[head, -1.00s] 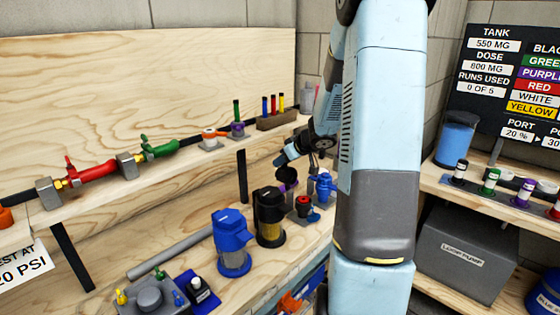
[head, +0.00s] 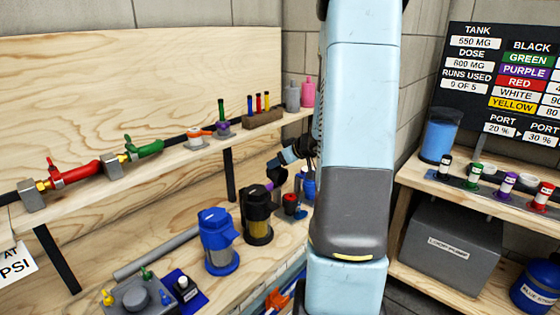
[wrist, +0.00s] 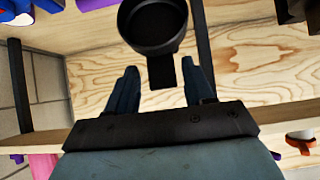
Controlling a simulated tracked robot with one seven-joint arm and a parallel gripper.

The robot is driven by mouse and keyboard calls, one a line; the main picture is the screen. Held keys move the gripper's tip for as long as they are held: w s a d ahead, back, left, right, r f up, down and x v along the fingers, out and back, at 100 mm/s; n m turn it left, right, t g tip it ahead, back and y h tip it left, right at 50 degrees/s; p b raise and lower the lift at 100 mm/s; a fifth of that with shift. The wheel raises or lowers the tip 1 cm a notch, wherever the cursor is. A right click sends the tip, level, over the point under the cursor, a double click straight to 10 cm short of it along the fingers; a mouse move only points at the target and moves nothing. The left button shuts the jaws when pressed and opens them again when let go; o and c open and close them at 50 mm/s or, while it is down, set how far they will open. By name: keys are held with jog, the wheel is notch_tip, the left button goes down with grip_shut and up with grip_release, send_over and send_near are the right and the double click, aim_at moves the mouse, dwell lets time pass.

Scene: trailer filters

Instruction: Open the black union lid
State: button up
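A black round cap (wrist: 152,25), which seems to be the black union lid, is at the top middle of the wrist view. It looks hollow, and a black tab (wrist: 164,72) sticks out from it toward my gripper. My gripper (wrist: 162,88) is open, with one blue-grey finger on each side of the tab and gaps showing on both sides. In the head view my gripper (head: 275,162) is just above a small dark round shape (head: 277,173), likely the same cap. My arm hides part of that area, and I cannot tell whether the lid is raised.
A black filter housing (head: 256,215) and a blue one (head: 217,240) stand left of my gripper on the lower bench. A small red-topped fitting (head: 291,203) and a blue one (head: 309,187) stand to the right. The upper shelf (head: 170,160) with valves runs behind.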

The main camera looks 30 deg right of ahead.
jog(key=v, duration=1.3)
jog(key=shift+s+r, duration=0.2)
jog(key=shift+s, duration=0.1)
jog(key=shift+d, duration=0.1)
jog(key=a+r+m+t+h, duration=0.1)
jog(key=a+r+m+h, duration=0.1)
jog(key=r+h, duration=0.3)
jog(key=a+r+m+t+h, duration=0.1)
jog(key=a+r+h, duration=0.2)
jog(key=r, duration=0.5)
jog(key=s+a+f+g+y, duration=0.1)
jog(key=s+a+g, duration=0.1)
jog(key=s+a, duration=0.4)
jog(key=s+a+f+g+y, duration=0.1)
jog(key=s+a+g+y, duration=0.1)
jog(key=s+a, duration=0.4)
jog(key=s+a+f+g+y, duration=0.2)
jog(key=s+a, duration=0.4)
jog(key=a, duration=0.1)
jog(key=shift+s+a, duration=0.25)
jog(key=shift+a, duration=0.15)
